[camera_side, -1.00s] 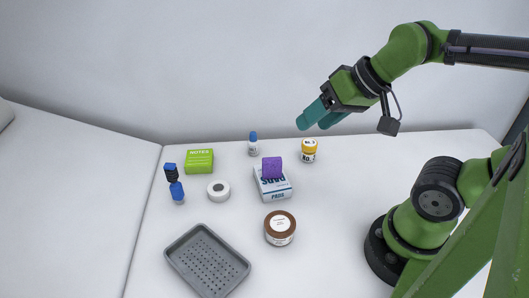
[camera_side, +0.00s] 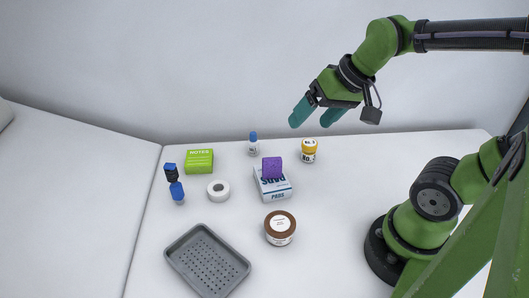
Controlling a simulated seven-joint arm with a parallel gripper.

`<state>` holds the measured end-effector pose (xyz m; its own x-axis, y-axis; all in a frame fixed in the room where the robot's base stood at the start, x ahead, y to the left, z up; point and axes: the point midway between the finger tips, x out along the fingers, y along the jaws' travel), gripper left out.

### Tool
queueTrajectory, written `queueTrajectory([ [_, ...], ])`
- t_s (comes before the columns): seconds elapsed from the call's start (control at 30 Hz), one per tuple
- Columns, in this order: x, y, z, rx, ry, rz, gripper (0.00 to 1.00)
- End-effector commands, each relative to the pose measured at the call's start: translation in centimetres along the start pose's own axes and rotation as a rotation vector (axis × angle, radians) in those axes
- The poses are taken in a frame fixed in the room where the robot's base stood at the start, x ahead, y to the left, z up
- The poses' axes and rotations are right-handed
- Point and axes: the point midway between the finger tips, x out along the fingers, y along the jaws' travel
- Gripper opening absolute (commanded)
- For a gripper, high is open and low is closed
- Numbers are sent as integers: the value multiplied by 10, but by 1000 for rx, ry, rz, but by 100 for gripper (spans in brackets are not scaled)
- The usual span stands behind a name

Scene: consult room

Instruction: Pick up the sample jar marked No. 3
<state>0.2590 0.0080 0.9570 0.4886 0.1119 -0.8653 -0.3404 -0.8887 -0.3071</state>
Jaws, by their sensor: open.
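A small jar with a yellow-orange lid and white label (camera_side: 309,151) stands upright near the back of the white table; its label seems to begin with "No.", but the number is too small to read. My gripper (camera_side: 311,123) has two teal fingers, spread apart with nothing between them. It hangs above the back of the table and, in the picture, just above the yellow-lidded jar, apart from it. A larger jar with a brown lid (camera_side: 280,224) stands nearer the front; its label is not legible.
A white pads box (camera_side: 273,190) bears a purple block (camera_side: 272,167). A blue-capped bottle (camera_side: 253,146), green notes box (camera_side: 199,161), white tape roll (camera_side: 218,190) and blue-black item (camera_side: 176,188) stand left. A grey perforated tray (camera_side: 239,277) lies at front left. The table's right middle is clear.

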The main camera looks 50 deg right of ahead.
Motion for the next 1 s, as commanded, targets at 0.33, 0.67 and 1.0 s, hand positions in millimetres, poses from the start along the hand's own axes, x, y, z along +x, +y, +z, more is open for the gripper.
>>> queueTrajectory([
  [0.33, 61, 79, -84, -120, -316, 225, 79],
  [0.67, 68, 108, -113, -363, -471, 244, 79],
  [1.0, 121, 127, -86, -372, -479, 237, 79],
])
